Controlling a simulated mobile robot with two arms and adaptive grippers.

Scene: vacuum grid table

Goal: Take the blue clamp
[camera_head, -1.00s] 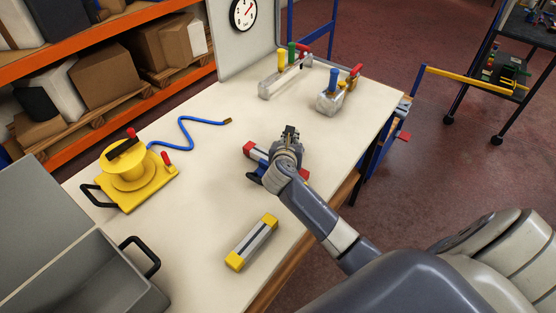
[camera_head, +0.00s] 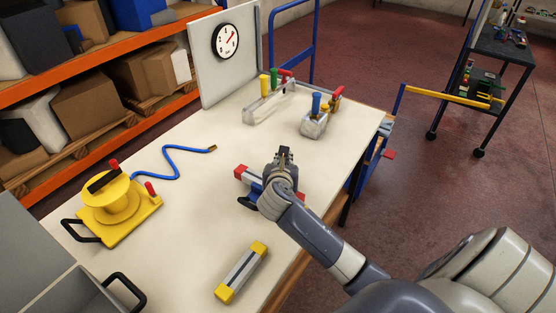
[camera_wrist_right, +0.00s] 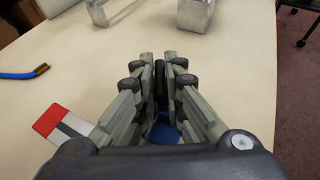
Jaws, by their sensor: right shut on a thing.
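The blue clamp (camera_head: 256,187) is on the table at a bar (camera_head: 241,172) with red ends and a grey side. My right gripper and wrist hide most of it. In the right wrist view a blue patch of the clamp (camera_wrist_right: 162,133) shows below and between the fingers. My right gripper (camera_head: 284,155) is over the middle of the bar. In the right wrist view its fingers (camera_wrist_right: 166,75) are close together around a dark upright part that seems to belong to the clamp. I cannot tell whether the clamp is off the table. My left gripper is not in view.
A yellow-ended bar (camera_head: 241,272) lies in front.

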